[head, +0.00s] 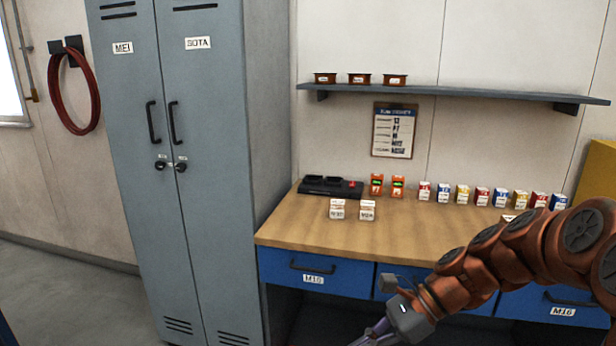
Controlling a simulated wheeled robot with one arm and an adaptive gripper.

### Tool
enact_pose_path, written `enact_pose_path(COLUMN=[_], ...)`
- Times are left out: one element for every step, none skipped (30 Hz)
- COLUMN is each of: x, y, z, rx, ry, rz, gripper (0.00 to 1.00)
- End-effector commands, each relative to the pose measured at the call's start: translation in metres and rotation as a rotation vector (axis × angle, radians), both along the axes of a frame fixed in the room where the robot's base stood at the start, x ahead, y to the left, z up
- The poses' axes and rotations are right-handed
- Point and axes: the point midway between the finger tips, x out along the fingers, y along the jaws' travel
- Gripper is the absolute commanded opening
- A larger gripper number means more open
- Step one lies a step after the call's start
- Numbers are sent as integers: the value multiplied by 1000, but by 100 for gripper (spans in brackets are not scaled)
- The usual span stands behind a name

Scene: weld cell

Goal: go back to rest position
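My arm, orange-brown with dark joints, reaches in from the right edge of the head view, in front of the workbench. Its end slopes down and left to my gripper (376,335), which is at the bottom edge, low in front of the blue drawers. The gripper is cut off by the frame, so its fingertips are hidden and I cannot tell whether it is open or holds anything.
A workbench (290,230) carries two small boxes (338,209), a black charger (331,187), orange devices (376,185) and a row of colored boxes (462,194). A grey locker (190,200) stands shut at left. Floor (60,290) is clear at lower left.

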Motion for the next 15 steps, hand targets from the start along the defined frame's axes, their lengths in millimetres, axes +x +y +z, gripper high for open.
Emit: enact_pose_path(x=[-16,-25,-36,-44,-52,-63,-71,-79,-90,-97,-104,-114,-121,-129,-138], y=[5,7,8,8,8,8,8,7,5,3,1,-2,-4,-7,-11], z=[3,4,4,4,4,4,4,3,3,3,3,3,2,2,2], rx=[-37,-56,-83,-103,-124,-150,-169,-186,-209,-229,-248,-271,-287,-303,-325], ry=[-43,-69,-106,-131,-156,-189,-213,-235,-264,-288,-311,-337,-356,-376,-401], rz=[68,108,161,201,242,296,337,379,434,476,517,572,614,656,711], gripper=[0,0,0,0,0,0,0,0,0,0,0,0,0,0,0])
